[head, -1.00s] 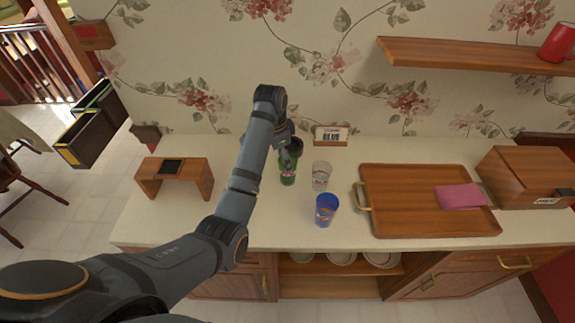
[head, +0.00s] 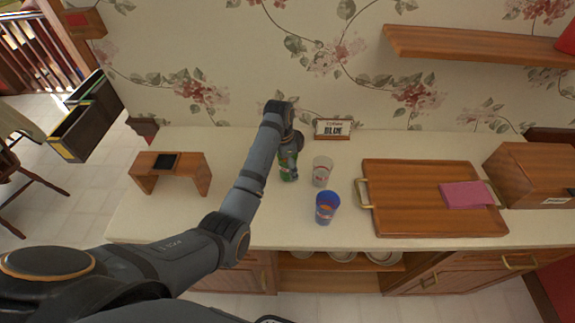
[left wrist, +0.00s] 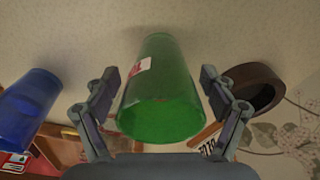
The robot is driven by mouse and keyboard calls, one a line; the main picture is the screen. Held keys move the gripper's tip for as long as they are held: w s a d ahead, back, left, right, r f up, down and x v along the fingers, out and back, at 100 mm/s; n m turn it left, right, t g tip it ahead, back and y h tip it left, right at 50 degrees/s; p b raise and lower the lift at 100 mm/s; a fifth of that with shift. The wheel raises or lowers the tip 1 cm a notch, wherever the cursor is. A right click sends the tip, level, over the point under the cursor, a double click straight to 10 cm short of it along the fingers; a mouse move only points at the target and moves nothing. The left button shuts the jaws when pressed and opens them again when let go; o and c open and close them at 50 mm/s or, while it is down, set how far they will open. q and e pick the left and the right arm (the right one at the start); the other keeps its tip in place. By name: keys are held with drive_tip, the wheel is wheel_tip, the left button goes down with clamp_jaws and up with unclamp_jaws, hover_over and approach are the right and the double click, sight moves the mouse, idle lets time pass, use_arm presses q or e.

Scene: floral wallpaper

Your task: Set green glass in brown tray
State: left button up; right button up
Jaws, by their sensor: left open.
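The green glass (head: 287,172) stands on the counter, partly hidden behind my left arm in the head view. In the left wrist view the green glass (left wrist: 162,92) sits between the two fingers of my left gripper (left wrist: 160,100), with a gap on each side. My left gripper is open and does not visibly touch it; in the head view the gripper (head: 291,150) is at the glass. My right gripper is not seen.
A clear glass (head: 321,171) and a blue glass (head: 326,208) stand between the green glass and the tray. A small sign (head: 333,129) is behind. A wooden stand (head: 170,170) is at left, a wooden box (head: 530,175) at right, and a shelf (head: 470,44) above.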

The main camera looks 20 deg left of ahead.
use_arm(q)
drive_tip(key=shift+w+d+f, duration=0.1)
drive_tip(key=shift+w+f, duration=0.05)
drive_tip(key=shift+f, duration=0.7)
drive_tip(key=c, duration=1.4)
